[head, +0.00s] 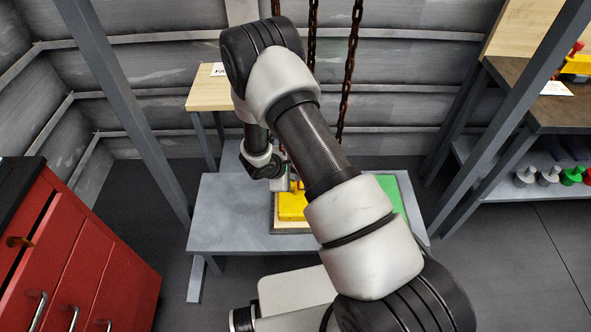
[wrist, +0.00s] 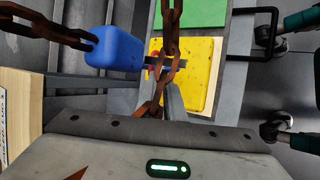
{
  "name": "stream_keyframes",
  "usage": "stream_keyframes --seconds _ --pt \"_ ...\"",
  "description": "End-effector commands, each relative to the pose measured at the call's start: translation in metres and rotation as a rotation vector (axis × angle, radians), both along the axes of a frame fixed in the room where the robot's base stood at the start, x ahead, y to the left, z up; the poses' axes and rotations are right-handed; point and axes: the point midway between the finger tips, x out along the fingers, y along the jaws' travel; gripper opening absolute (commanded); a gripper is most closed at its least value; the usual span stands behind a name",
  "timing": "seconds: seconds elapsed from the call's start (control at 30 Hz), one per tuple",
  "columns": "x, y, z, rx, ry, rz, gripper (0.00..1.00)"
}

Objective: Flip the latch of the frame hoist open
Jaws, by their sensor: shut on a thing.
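In the wrist view my gripper (wrist: 158,68) reaches up from the bottom edge, with its fingers close together. It is shut on a small part that I take for the hoist's latch; the chain partly hides this part. The rusty hoist chain (wrist: 172,38) crosses in front of the fingers. A blue block (wrist: 114,48) hangs on another length of chain to their left. In the head view the hoist chains (head: 352,65) hang behind my arm.
A grey table (head: 225,215) below bears the yellow piece and a green panel (head: 393,193). A red drawer cabinet (head: 85,250) stands at left. A wooden-topped stand (head: 208,92) is behind, and a workbench (head: 548,105) is at right. Grey frame posts (head: 125,105) flank the table.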

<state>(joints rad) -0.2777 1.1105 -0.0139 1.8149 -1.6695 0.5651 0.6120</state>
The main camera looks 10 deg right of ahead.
Motion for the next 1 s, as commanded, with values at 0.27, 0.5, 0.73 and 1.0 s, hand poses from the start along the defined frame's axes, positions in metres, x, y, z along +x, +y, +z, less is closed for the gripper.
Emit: stream_keyframes --seconds 0.27,0.5,0.73,1.0 --pt "0.0022 -0.0003 0.0081 0.025 0.119 -0.001 0.00" --pt "0.0030 -0.0007 0.0071 0.030 0.158 0.000 0.00" --pt "0.0027 -0.0009 0.0060 0.029 0.163 0.002 0.00" --pt "0.0026 -0.0012 0.0061 0.027 0.163 0.002 0.26"
